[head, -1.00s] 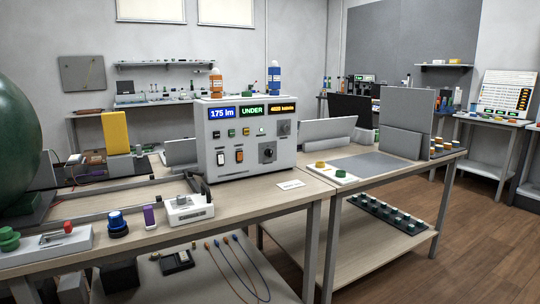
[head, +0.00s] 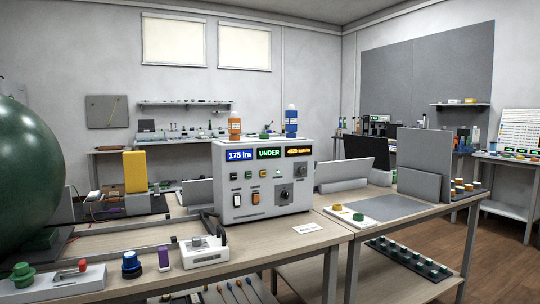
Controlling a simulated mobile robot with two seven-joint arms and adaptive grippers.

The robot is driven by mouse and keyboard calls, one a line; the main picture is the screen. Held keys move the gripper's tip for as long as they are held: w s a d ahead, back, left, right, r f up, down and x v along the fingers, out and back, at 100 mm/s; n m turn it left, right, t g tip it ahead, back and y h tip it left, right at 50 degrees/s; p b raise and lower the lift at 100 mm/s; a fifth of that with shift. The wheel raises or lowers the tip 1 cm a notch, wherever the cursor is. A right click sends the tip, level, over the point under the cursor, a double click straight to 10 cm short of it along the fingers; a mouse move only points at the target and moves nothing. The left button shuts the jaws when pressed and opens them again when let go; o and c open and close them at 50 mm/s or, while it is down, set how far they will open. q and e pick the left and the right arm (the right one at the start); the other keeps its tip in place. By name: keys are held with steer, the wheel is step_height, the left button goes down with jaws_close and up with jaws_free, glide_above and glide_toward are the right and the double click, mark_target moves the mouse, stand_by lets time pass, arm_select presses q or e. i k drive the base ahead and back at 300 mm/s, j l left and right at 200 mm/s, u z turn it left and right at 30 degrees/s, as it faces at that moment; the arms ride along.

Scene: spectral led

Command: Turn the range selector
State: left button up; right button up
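A light grey instrument box (head: 262,180) stands upright on the wooden bench, a little right of the middle of the head view. Its top row holds a blue display reading "175 lm" (head: 240,155), a green "UNDER" display (head: 269,153) and an amber display (head: 299,151). A black rotary knob (head: 285,194) sits on a square dark plate low on its front. A smaller knob (head: 300,169) sits above and to the right of it. I cannot tell from the labels which one is the range selector. Neither of my grippers is in view.
A large dark green sphere (head: 35,170) fills the left edge. A white fixture (head: 203,250), a blue knob (head: 131,264) and a purple piece (head: 164,257) stand along the bench front. A second table (head: 395,226) with grey panels adjoins at right. Open floor (head: 500,262) lies at lower right.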

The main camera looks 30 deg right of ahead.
mark_target(285, 195)
steer(key=l+z, duration=0.35)
steer(key=l, duration=0.15)
steer(key=i+l+z, duration=0.1)
steer(key=l+z, duration=0.25)
steer(key=l, duration=0.1)
